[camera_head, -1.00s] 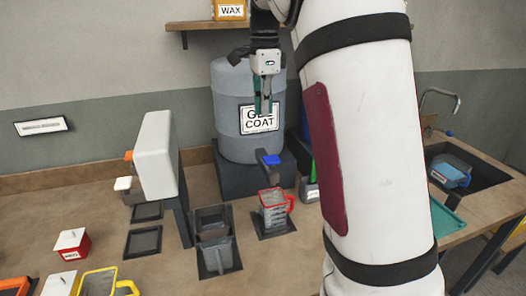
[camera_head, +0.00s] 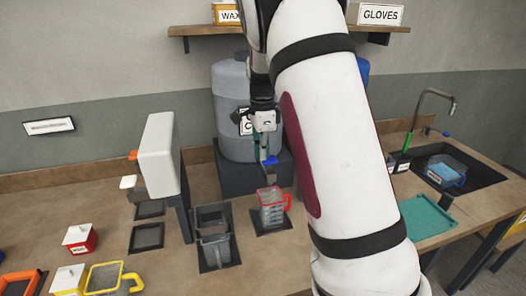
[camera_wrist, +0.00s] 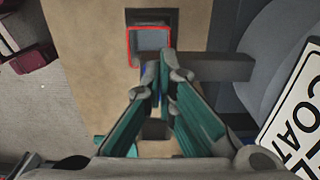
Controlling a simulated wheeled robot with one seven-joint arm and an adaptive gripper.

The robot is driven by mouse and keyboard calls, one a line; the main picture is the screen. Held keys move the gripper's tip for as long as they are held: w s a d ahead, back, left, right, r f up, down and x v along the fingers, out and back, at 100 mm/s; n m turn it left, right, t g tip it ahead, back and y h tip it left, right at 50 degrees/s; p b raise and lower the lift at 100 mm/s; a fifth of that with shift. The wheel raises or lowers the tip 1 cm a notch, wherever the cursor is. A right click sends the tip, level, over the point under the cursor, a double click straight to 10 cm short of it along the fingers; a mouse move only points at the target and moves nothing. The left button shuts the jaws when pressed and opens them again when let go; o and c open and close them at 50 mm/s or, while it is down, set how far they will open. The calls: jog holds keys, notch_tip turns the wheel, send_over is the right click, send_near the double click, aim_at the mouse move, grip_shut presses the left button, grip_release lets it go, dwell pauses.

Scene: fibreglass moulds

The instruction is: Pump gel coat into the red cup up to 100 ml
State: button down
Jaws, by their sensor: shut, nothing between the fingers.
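The clear cup with red rim and handle (camera_head: 271,212) stands upright on a dark mat below the gel coat spout. Its red rim and greyish inside also show in the wrist view (camera_wrist: 150,40); I cannot read its level. The grey gel coat drum (camera_head: 230,85) stands on a dark block behind it, its label partly hidden by my arm. A blue lever (camera_head: 270,160) sits on the spout. My gripper (camera_head: 264,155) is shut and empty, pointing down at the lever. In the wrist view its fingertips (camera_wrist: 157,75) hide most of the lever; I cannot tell whether they touch.
A white dispenser (camera_head: 158,155) and grey containers (camera_head: 213,235) stand left of the cup. A yellow cup (camera_head: 103,278) and a small red box (camera_head: 80,238) are at front left. A sink with a blue container (camera_head: 446,170) and a teal tray (camera_head: 427,217) are at right.

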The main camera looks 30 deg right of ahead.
jog(key=shift+f, duration=0.1)
notch_tip(320, 180, down, 3)
jog(key=shift+f+b, duration=0.1)
jog(key=shift+b, duration=0.35)
jog(key=shift+f, duration=0.15)
jog(key=shift+s+f, duration=0.1)
dwell(1.5)
